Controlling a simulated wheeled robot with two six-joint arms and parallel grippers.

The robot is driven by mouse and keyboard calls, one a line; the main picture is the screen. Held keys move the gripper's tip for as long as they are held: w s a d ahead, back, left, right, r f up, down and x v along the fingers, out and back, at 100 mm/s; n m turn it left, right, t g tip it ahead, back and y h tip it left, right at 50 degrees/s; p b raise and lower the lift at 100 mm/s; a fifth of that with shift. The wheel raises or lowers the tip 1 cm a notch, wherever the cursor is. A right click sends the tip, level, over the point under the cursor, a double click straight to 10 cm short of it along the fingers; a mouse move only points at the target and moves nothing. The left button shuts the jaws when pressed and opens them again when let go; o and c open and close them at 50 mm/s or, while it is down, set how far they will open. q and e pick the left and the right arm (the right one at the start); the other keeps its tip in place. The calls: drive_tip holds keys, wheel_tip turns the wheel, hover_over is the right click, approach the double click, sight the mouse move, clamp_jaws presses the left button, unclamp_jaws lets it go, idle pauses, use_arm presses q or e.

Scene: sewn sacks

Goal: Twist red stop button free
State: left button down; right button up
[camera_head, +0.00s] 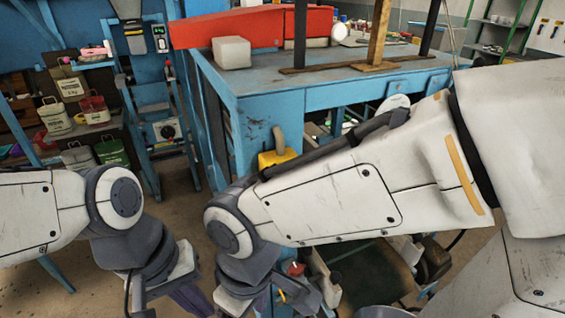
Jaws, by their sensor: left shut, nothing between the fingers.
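A small red knob (295,268), which looks like the red stop button, shows low in the middle of the head view. It sits just right of my right arm's dark wrist, which partly blocks the area around it. What it is mounted on is mostly hidden. My left gripper (188,298) is at the bottom edge, left of the red knob and apart from it. It is shut and empty, pointing down and partly cut off by the frame. My right arm crosses from the right and its wrist ends at the bottom edge; its fingers do not show.
A blue workbench (330,97) stands behind my right arm, with a red case (255,28) and a pale block (231,52) on top. A blue stand (150,95) and shelves of containers (70,87) are at the left. Bare floor (190,208) shows between the arms.

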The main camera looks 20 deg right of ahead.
use_arm(q)
drive_tip(key=w+d+r+n+t+h+p, duration=0.1)
drive_tip(key=w+d+r+n+h+p, duration=0.35)
drive_tip(key=w+r+n, duration=1.3)
drive_tip(key=s+d+f+n+h+p, duration=0.1)
drive_tip(key=s+d+f+p, duration=0.1)
drive_tip(key=d+f, duration=0.6)
drive_tip(key=shift+s+d+f+h, duration=0.35)
drive_tip(key=shift+d+f, duration=0.05)
drive_tip(key=shift+d, duration=1.9)
